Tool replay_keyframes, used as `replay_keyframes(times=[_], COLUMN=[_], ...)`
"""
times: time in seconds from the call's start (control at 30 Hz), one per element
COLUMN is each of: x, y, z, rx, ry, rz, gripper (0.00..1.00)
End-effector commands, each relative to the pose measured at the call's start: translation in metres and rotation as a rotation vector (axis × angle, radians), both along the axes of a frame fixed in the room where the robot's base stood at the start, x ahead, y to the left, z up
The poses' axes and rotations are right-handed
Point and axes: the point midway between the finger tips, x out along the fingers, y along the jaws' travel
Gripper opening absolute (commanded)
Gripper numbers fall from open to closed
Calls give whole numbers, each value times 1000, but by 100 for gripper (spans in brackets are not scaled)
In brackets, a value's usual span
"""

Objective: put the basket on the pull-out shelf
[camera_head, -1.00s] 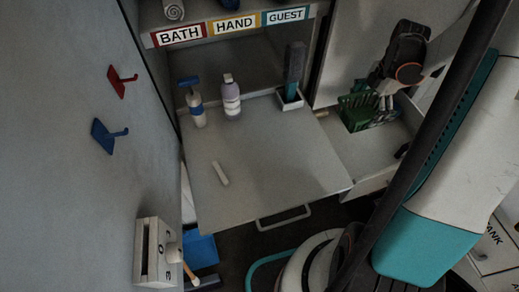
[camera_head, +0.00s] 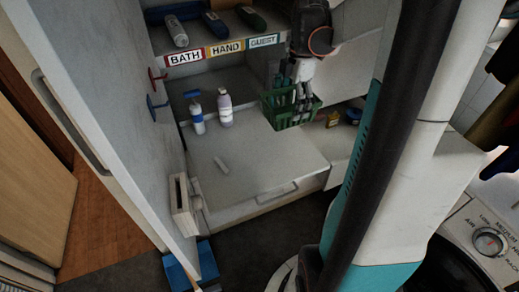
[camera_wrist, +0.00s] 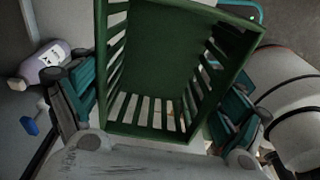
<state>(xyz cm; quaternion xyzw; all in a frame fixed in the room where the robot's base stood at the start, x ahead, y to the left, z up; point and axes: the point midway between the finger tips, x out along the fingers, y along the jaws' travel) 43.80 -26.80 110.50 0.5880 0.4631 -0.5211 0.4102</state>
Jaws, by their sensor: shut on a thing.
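The green slatted basket (camera_head: 284,113) is held in my gripper (camera_head: 301,84) in the head view. It seems to hang over the back right part of the grey pull-out shelf (camera_head: 250,164); its exact height is unclear. In the wrist view the basket (camera_wrist: 165,45) fills the middle, looks empty, and lies between my two fingers (camera_wrist: 158,108). The shelf is pulled out, with a handle at its front.
Rolled towels (camera_head: 176,31) lie on the shelf above, over the BATH, HAND and GUEST labels (camera_head: 225,49). A door panel with red and blue hooks (camera_head: 156,106) bounds the left. The open drawer (camera_head: 340,145) is at right, with small boxes behind. The shelf's front middle is bare.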

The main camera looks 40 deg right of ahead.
Motion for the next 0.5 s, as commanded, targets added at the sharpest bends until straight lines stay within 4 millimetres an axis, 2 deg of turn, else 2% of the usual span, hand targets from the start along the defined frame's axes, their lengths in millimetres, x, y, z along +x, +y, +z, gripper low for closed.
replay_keyframes(times=[0.03,0.2,0.5], x=[0,0,0], y=[-1,0,0], z=[-15,-58,-125], rx=[0,0,0], ry=[0,0,0], rz=[0,0,1], gripper=[63,63,63])
